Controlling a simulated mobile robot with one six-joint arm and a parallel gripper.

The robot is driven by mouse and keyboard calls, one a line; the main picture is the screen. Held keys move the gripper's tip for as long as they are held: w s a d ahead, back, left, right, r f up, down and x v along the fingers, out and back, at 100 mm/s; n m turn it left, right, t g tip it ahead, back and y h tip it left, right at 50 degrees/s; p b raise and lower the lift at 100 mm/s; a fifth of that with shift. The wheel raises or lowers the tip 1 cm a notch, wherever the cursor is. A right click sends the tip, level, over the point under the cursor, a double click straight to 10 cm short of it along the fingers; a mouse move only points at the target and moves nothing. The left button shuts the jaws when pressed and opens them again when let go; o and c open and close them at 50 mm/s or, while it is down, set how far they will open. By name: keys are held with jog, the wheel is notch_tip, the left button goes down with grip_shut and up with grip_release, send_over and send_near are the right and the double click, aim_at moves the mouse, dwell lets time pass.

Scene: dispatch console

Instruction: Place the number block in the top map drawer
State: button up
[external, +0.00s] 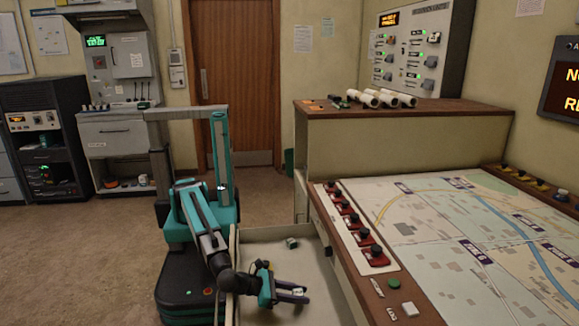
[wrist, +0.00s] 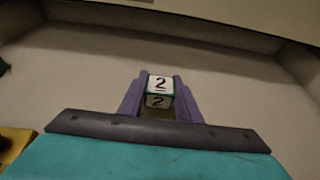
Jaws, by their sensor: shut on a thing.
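The number block (wrist: 160,85) is a small white cube with teal edges and a black "2" on its faces. My gripper (wrist: 158,100) is shut on it, with a purple-grey finger on each side. In the external view my gripper (external: 298,293) is low over the open drawer (external: 312,252), pointing right, and the block shows as a small pale spot between its fingertips. The drawer is pulled out from the map table, and its pale floor and walls fill the wrist view (wrist: 80,75). I cannot tell whether the block touches the drawer floor.
The map table (external: 430,225), with a row of red-based knobs (external: 361,237), stands right of the drawer. A wooden-topped cabinet (external: 400,135) holding white rolls is behind. Open carpet lies left.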

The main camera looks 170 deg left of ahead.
jog(key=shift+s+f, duration=0.15)
jog(key=shift+f, duration=0.3)
jog(key=o, duration=1)
jog(key=shift+s+f, duration=0.1)
jog(key=shift+d+r+b, duration=0.1)
jog(key=shift+r+b, duration=0.2)
jog(key=shift+r, duration=0.3)
jog(key=p+v, duration=0.1)
jog(key=v, duration=0.2)
jog(key=p+v, duration=0.1)
jog(key=v, duration=0.3)
jog(key=shift+w+d+r, duration=0.15)
jog(key=shift+w+r, duration=0.05)
jog(key=shift+r, duration=0.1)
